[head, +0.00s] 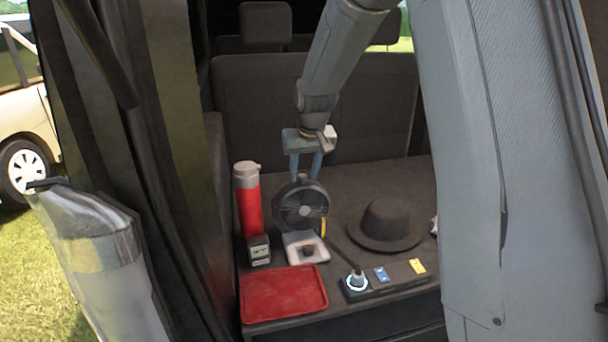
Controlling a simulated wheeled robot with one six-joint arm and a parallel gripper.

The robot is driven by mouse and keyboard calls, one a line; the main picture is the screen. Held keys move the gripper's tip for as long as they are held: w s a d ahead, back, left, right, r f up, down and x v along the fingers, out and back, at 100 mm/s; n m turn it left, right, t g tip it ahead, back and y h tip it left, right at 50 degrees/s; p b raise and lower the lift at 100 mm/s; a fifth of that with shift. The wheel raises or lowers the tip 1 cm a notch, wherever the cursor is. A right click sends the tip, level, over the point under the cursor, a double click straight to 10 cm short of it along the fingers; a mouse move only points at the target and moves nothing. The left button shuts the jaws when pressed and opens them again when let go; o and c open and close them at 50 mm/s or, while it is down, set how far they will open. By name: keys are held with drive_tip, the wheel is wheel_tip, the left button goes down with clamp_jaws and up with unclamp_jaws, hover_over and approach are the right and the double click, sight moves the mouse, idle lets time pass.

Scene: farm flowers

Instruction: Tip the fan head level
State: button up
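The fan has a dark round head (299,205) on a pale square base (316,252) with a dark knob. It stands on the dark surface inside the vehicle. The head's round face points toward the camera; its exact tilt is hard to tell. My gripper (305,177) comes down from above, its two blue fingers apart with a gap between them. The fingers end at the top of the fan head, and their tips are hidden by it or just behind it. I cannot tell whether they touch it. A yellow piece shows at the head's right side.
A red flask (249,208) and a small dark boxy device (259,250) stand close left of the fan. A red tray (284,293) lies in front. A dark hat (386,222) is at right. A dark strip with a lit ring (356,282) lies front right. Vehicle door frames flank the opening.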

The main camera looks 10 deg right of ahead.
drive_tip(key=b+v, duration=0.1)
drive_tip(key=v, duration=0.5)
drive_tip(key=shift+s+r, duration=0.3)
drive_tip(key=s+f+g, duration=0.1)
drive_tip(key=s+f, duration=0.3)
drive_tip(key=s, duration=0.6)
drive_tip(key=s+f+g, duration=0.1)
drive_tip(key=s+f, duration=0.4)
drive_tip(key=s, duration=0.5)
drive_tip(key=s+f+g, duration=0.2)
drive_tip(key=s+f, duration=0.2)
drive_tip(key=s, duration=0.6)
drive_tip(key=shift+a+f, duration=0.15)
drive_tip(key=shift+f, duration=0.05)
drive_tip(key=shift+w, duration=0.1)
